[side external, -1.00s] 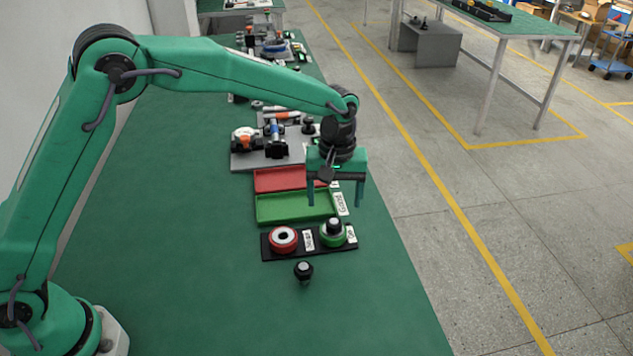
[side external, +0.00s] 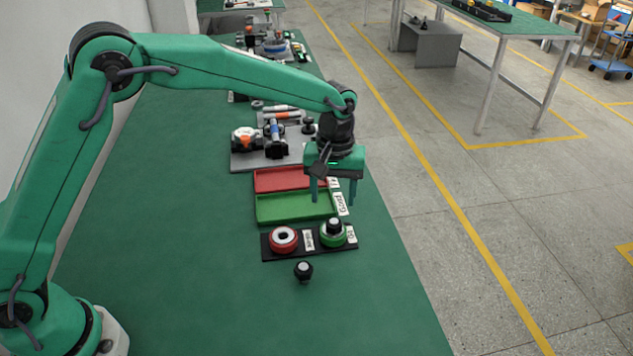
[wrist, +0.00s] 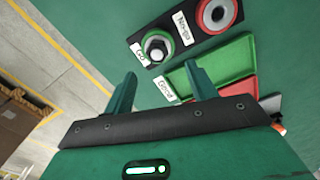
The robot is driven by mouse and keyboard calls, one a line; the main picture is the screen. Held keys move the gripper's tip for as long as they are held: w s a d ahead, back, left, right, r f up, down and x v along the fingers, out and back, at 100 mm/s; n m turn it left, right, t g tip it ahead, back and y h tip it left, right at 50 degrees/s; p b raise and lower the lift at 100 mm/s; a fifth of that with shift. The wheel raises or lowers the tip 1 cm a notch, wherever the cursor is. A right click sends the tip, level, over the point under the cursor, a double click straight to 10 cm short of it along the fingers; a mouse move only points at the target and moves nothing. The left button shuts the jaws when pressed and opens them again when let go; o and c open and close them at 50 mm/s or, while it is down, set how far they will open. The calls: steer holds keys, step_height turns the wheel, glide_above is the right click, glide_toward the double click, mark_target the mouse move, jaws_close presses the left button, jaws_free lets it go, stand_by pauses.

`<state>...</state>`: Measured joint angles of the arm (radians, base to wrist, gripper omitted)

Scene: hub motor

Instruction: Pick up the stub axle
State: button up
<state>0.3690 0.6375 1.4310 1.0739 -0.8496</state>
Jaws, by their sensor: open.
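A dark cylindrical part with a pale top (side external: 333,225) stands upright in the green ring (side external: 333,238) on a black gauge block (side external: 308,249); it also shows in the wrist view (wrist: 157,50). A second small dark part with a pale top (side external: 303,270) stands alone on the table in front of the block. Both look like short axles; I cannot tell for sure which is the stub axle. My gripper (side external: 333,202) is open and empty, pointing down above and slightly behind the green ring. In the wrist view, its fingers (wrist: 161,72) are apart with nothing between them.
The red ring (side external: 283,239) is on the block's left side. A green tray (side external: 268,214) and a red tray (side external: 263,182) lie behind the block, then a grey plate (side external: 244,164) with motor parts. The table is clear in front and left; its right edge is close.

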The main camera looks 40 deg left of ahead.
mark_target(334, 221)
steer(key=shift+f, duration=0.7)
steer(key=shift+f, duration=0.1)
steer(key=shift+d+f, duration=0.15)
steer(key=shift+f, duration=1.1)
steer(key=shift+d+f, duration=0.1)
steer(key=shift+f, duration=1.15)
steer(key=shift+c, duration=0.5)
jaws_close()
steer(key=shift+r, duration=0.15)
